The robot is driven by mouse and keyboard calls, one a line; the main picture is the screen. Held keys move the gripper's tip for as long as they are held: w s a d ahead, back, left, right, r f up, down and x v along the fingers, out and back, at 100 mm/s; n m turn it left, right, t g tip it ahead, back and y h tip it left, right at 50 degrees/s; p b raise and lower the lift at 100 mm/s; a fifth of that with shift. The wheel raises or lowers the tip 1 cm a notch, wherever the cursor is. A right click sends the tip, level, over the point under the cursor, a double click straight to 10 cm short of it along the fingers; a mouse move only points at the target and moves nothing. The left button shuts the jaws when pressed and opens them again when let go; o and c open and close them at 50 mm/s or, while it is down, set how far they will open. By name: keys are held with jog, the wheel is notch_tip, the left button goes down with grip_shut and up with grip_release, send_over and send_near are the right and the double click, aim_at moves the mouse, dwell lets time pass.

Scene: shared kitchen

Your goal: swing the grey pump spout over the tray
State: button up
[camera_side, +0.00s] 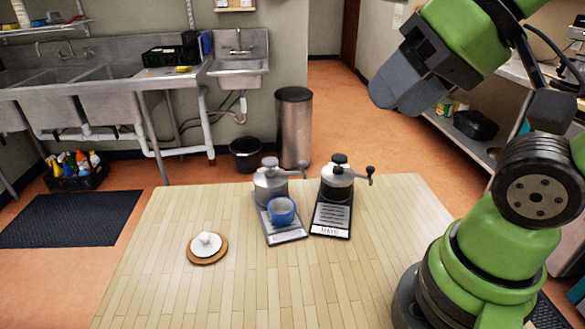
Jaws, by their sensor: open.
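The pump with the grey top (270,185) stands on the table, left of a second pump. Its grey spout (298,171) points right, to the side of its own tray. The grey tray (290,238) lies in front of this pump, with a blue cup (281,211) standing on it. The label on the tray's front is too small to read. My gripper (385,100) is at the upper right, high above and well apart from both pumps. Its dark jaws are seen from the side, and they are open with nothing visible in them.
A white lidded object (206,243) sits on a round wooden coaster (207,260) at left. The front of the wooden table (240,300) is clear.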

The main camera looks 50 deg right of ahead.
jog(key=shift+w, duration=0.1)
dwell(0.3)
jog(key=m+g+h, duration=0.2)
jog(key=m+g, duration=0.5)
jog(key=m, duration=0.5)
send_over(303, 162)
notch_tip(303, 162, down, 12)
notch_tip(303, 162, down, 10)
jog(key=shift+f, duration=0.1)
grip_shut()
